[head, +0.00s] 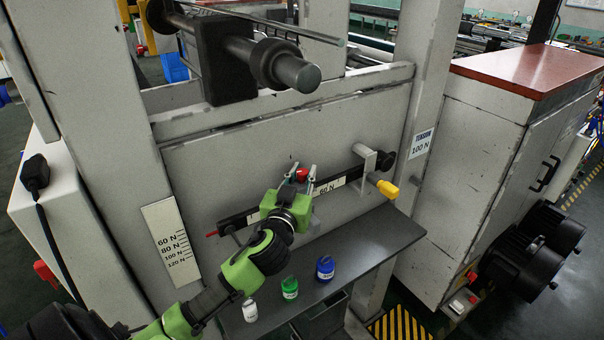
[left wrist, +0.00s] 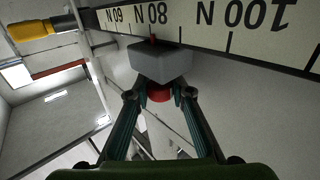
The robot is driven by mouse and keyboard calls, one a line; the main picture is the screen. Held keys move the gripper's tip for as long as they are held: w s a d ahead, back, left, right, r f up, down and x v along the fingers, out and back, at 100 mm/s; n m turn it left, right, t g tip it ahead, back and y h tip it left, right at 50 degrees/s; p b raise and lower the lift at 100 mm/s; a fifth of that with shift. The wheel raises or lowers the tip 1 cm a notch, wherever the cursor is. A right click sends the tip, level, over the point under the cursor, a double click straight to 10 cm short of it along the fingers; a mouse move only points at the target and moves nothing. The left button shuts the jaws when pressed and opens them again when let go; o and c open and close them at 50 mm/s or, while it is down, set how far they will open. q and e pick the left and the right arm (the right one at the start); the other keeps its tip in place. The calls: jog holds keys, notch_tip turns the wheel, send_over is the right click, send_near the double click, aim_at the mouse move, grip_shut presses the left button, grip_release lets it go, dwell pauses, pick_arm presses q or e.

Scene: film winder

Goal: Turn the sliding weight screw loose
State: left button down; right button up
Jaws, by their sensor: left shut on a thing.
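The sliding weight (left wrist: 160,62) is a grey block under the marked bar (left wrist: 230,28) in the left wrist view. A small red pointer on its top is close to the 80 N label. The red screw (left wrist: 160,92) sticks out of the weight toward my gripper; it also shows in the head view (head: 302,174). My left gripper (left wrist: 157,96) has its two fingertips closed on the sides of the red screw. In the head view my left gripper (head: 301,176) hides most of the weight and part of the bar. My right gripper is in neither view.
A yellow-tipped handle (head: 384,187) is right of the gripper. A thick roller (head: 285,68) juts out above.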

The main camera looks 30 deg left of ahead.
pick_arm(q)
jog(key=shift+d+f, duration=0.1)
jog(key=shift+d, duration=0.1)
dwell(0.4)
jog(key=c, duration=2.2)
grip_release()
jog(key=shift+o, duration=0.8)
jog(key=shift+d, duration=0.2)
jog(key=shift+a, duration=0.15)
jog(key=v, duration=1.2)
